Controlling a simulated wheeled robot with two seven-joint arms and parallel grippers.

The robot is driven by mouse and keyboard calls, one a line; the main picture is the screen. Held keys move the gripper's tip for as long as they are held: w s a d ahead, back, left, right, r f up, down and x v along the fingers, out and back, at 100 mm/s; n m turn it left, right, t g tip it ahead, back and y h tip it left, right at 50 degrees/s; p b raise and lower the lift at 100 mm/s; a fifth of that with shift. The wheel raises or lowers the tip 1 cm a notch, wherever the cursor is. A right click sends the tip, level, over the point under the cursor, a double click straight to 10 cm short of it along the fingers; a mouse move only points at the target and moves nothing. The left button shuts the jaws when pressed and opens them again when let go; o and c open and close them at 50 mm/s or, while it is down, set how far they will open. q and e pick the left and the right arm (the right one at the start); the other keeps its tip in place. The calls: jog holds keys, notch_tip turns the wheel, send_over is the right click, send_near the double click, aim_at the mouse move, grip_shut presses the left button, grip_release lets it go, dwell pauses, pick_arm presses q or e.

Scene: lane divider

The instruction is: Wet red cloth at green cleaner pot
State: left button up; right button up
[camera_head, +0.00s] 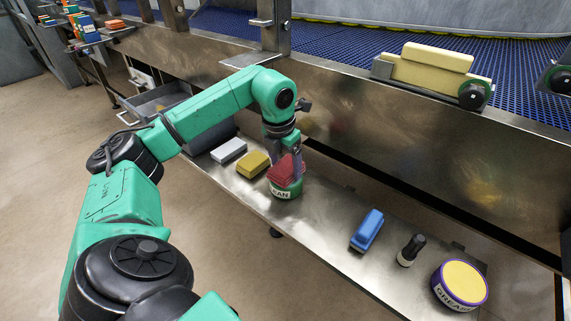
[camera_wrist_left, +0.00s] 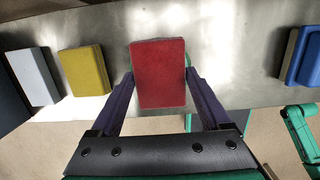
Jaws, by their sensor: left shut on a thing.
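My left gripper (camera_head: 283,155) is shut on the red cloth (camera_head: 287,168), a flat red block-shaped pad. In the left wrist view the red cloth (camera_wrist_left: 159,72) sits between the two fingers of my left gripper (camera_wrist_left: 160,82). In the head view the cloth is at the top of the green cleaner pot (camera_head: 286,190), whose label shows "EAN". The cloth covers much of the pot's top, and I cannot tell whether it touches the pot. In the left wrist view the cloth hides nearly all of the pot. My right gripper is not in view.
On the metal shelf (camera_head: 318,222) lie a grey block (camera_head: 229,150) and a yellow block (camera_head: 253,164) left of the pot. A blue brush-like block (camera_head: 367,230), a black-handled tool (camera_head: 411,249) and a yellow-topped grease pot (camera_head: 461,284) stand to the right. A blue mesh belt (camera_head: 350,45) runs behind.

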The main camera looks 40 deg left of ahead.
aim_at(288, 166)
pick_arm(q)
jog(key=shift+f, duration=0.5)
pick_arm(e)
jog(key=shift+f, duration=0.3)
pick_arm(q)
jog(key=shift+f, duration=0.1)
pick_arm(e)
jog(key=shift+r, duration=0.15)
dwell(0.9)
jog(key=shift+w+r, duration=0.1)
pick_arm(q)
notch_tip(288, 166, up, 3)
jog(key=p, duration=0.3)
jog(key=shift+r+p, duration=0.75)
jog(key=shift+r, duration=0.2)
notch_tip(288, 166, up, 2)
jog(key=shift+r+p, duration=0.2)
jog(key=shift+p, duration=0.9)
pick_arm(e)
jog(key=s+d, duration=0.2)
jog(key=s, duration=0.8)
pick_arm(q)
jog(key=shift+d+f, duration=0.1)
jog(key=shift+f, duration=0.05)
